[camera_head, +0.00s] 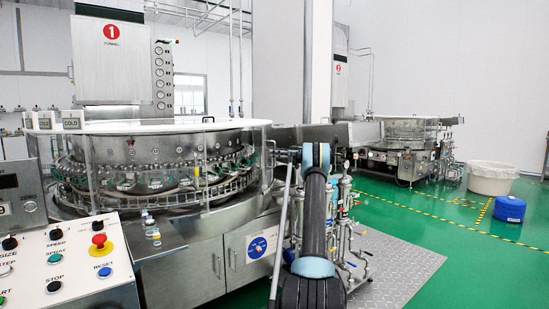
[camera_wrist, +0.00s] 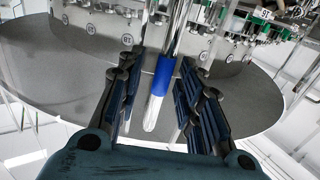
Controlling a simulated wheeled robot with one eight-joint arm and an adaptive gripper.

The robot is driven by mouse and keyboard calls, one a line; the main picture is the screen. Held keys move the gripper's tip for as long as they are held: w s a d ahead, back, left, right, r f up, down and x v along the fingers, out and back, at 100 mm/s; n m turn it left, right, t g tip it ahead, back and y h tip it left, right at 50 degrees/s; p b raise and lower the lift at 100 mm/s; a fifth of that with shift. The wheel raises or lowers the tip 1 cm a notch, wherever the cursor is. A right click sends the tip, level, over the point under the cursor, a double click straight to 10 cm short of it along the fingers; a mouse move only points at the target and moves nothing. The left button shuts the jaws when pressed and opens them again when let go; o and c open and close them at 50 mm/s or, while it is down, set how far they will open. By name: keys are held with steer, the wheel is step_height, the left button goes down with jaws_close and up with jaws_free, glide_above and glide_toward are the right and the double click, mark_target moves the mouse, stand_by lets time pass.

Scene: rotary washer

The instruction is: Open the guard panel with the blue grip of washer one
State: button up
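Washer one (camera_head: 160,165) stands at the left in the head view, under a red number 1 sign (camera_head: 111,32). Clear guard panels surround its round carousel. In the wrist view a blue grip (camera_wrist: 164,76) sits on a slanting metal bar with a pale rounded lower end. My gripper (camera_wrist: 160,66) is open, with one finger on each side of the blue grip in the picture. Gaps show on both sides, and I cannot tell whether the grip lies fully between the fingertips. In the head view my arm covers the washer's right edge, and I cannot make out the blue grip there.
A control panel (camera_head: 65,262) with a red stop button fills the lower left. Small vials (camera_head: 151,229) stand on the washer's front ledge. Pipes and gauges (camera_head: 343,215) stand right of my arm. A white tub (camera_head: 492,178) and blue drum (camera_head: 509,209) stand farther right on open green floor.

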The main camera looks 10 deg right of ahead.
steer(key=v, duration=1.2)
